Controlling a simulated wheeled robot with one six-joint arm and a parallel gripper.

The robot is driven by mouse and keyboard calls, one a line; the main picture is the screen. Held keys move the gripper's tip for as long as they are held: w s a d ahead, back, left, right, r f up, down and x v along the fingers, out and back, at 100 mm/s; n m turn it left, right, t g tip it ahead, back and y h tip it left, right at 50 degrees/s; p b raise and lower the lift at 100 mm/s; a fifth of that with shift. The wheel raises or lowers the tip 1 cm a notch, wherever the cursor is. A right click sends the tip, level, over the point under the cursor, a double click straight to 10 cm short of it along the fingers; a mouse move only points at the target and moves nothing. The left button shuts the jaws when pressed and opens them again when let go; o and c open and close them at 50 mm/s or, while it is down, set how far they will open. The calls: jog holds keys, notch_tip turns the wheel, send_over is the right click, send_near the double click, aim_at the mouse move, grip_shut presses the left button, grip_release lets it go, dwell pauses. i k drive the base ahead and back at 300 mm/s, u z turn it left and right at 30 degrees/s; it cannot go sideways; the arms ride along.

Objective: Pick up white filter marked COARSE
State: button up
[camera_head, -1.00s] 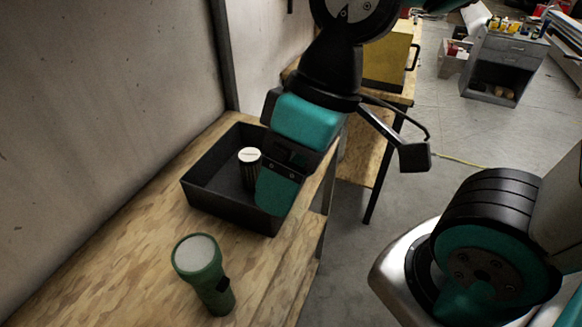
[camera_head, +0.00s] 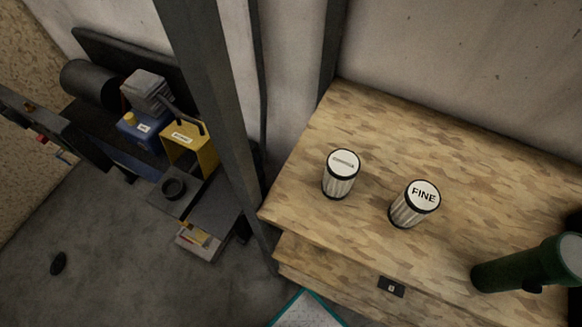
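Two pale ribbed filters with black rims and white tops stand upright and apart on the wooden bench in the camera_head view. The left one, the white filter with the smaller label (camera_head: 341,175), has a word that looks like COARSE but is hard to read. The right one, the FINE filter (camera_head: 414,205), carries large clear letters. My gripper is not in view, and nothing touches either filter.
The wooden bench (camera_head: 300,190) has clear surface around the filters. A green flashlight (camera_head: 525,268) is at the right, with a dark object behind it cut off. A grey post (camera_head: 208,95) stands left of the bench. A yellow case (camera_head: 190,148) and a blue box (camera_head: 140,135) are beyond.

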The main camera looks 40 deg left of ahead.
aim_at(343, 166)
jog(key=u, duration=0.4)
jog(key=k, duration=0.45)
jog(key=u, duration=0.7)
jog(key=i, duration=0.5)
jog(key=u, duration=0.05)
jog(key=k, duration=0.5)
jog(key=z, duration=0.85)
jog(key=i, duration=0.25)
jog(key=u, duration=0.95)
